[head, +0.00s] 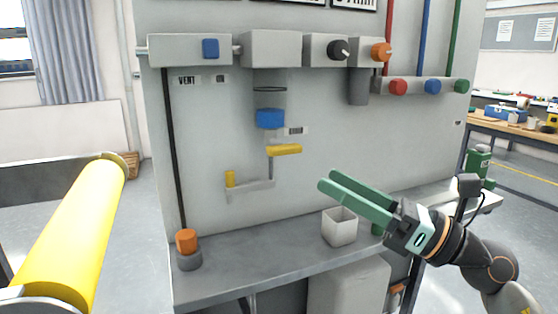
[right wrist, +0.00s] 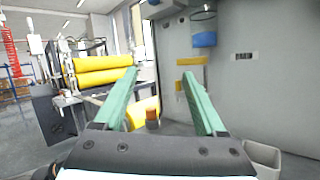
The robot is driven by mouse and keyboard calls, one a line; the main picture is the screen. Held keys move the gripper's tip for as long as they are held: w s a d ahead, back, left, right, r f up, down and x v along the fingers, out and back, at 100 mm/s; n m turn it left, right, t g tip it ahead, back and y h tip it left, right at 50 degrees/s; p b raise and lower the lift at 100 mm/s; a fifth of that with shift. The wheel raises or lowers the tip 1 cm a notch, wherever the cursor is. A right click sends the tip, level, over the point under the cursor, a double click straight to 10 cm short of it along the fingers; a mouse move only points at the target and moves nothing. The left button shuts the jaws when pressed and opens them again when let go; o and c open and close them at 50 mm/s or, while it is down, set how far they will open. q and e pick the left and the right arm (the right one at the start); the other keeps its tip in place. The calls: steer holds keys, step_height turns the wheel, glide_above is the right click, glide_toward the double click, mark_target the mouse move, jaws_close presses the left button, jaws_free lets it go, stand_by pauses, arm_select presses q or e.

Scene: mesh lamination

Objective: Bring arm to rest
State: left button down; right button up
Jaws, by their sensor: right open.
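My right gripper (head: 328,180) reaches in from the right in the head view, its two green fingers pointing left toward the grey panel. It is open, and the right wrist view (right wrist: 160,76) shows a wide empty gap between the fingers. It hangs above the bench, near a small open white box (head: 340,227). The box's rim also shows at the lower right of the right wrist view (right wrist: 263,155). My left gripper is not in view.
A grey panel (head: 340,120) carries valves, colored knobs and a yellow handle (head: 285,149). The bench (head: 250,265) below holds an orange-capped piece (head: 187,241). A large yellow roll (head: 72,235) fills the left foreground. A green bottle (head: 479,165) stands at right.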

arm_select(q)
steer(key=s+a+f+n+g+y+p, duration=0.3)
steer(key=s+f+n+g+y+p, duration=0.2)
steer(key=p, duration=1.9)
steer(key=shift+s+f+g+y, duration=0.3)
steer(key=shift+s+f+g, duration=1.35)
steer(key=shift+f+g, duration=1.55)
arm_select(e)
steer(key=s+d+f+n+h, duration=0.2)
steer(key=s+f+n+h, duration=0.3)
steer(key=f+n, duration=0.4)
steer(key=s+d+f+n+h, duration=0.3)
steer(key=s+f+n+h, duration=0.3)
steer(key=f+n, duration=0.3)
steer(key=s+d+f+n+h, duration=0.2)
steer(key=s+f+n+h, duration=0.4)
steer(key=f, duration=0.8)
steer(key=shift+s+d+f+n+g, duration=0.35)
steer(key=shift+s+n, duration=0.65)
steer(key=shift+n, duration=0.9)
steer(key=shift+a+r, duration=0.1)
steer(key=shift+r, duration=0.05)
